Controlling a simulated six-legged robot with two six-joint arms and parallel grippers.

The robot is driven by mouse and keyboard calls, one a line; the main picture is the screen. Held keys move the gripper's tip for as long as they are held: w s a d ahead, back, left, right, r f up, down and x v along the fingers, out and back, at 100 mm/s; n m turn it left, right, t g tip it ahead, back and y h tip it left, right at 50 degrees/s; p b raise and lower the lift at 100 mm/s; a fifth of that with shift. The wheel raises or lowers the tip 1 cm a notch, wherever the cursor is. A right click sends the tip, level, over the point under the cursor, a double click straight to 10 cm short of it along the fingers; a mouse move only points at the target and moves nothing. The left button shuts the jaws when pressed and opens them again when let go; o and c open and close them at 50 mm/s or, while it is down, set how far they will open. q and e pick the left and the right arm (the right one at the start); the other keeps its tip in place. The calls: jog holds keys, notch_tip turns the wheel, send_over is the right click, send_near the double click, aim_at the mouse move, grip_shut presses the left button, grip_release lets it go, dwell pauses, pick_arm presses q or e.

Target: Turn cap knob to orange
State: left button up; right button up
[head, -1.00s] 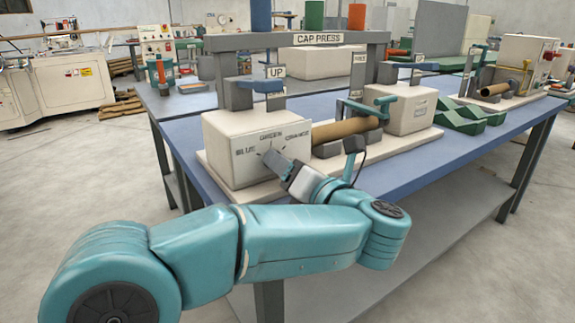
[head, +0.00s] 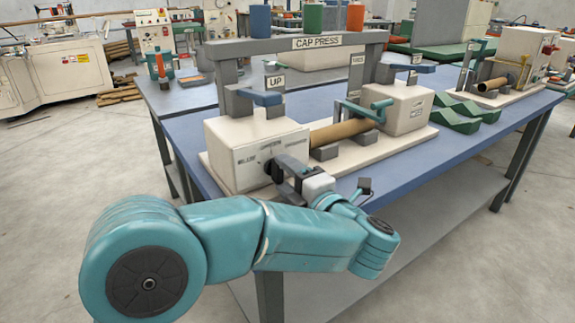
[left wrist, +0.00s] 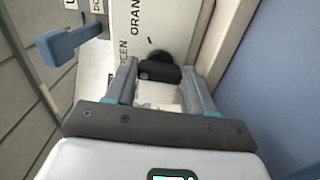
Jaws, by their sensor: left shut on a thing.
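The cap knob (left wrist: 159,71) is black, on the front of a cream box (head: 232,172) at the left end of the cap press. My left gripper (head: 282,172) is at this front face. In the left wrist view its two fingers (left wrist: 160,76) stand on either side of the knob's bar and are shut on it. The label GREEN and the start of ORANGE show above the knob, with short black marks near them. The finger hides part of GREEN. I cannot tell which mark the knob points to. My right gripper is not in view.
A blue lever (head: 262,97) marked UP sits above the box. A brown tube (head: 340,131) lies to its right, before a second cream box (head: 405,108) with a teal handle. Green angled blocks (head: 466,112) lie farther right on the blue table (head: 445,150).

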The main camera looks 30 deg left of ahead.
pick_arm(q)
jog(key=shift+r+m+p, duration=0.25)
jog(key=shift+m+p, duration=0.55)
jog(key=shift+m, duration=0.2)
jog(key=m+p, duration=0.6)
jog(key=shift+s+a+f+m+p, duration=0.1)
jog(key=shift+f+m+p, duration=0.05)
jog(key=shift+m+p, duration=0.85)
jog(key=shift+f+m+p, duration=0.15)
jog(key=shift+m+p, duration=0.75)
jog(key=shift+p, duration=0.1)
jog(key=o, duration=1)
jog(key=shift+f, duration=0.1)
jog(key=shift+o, duration=0.2)
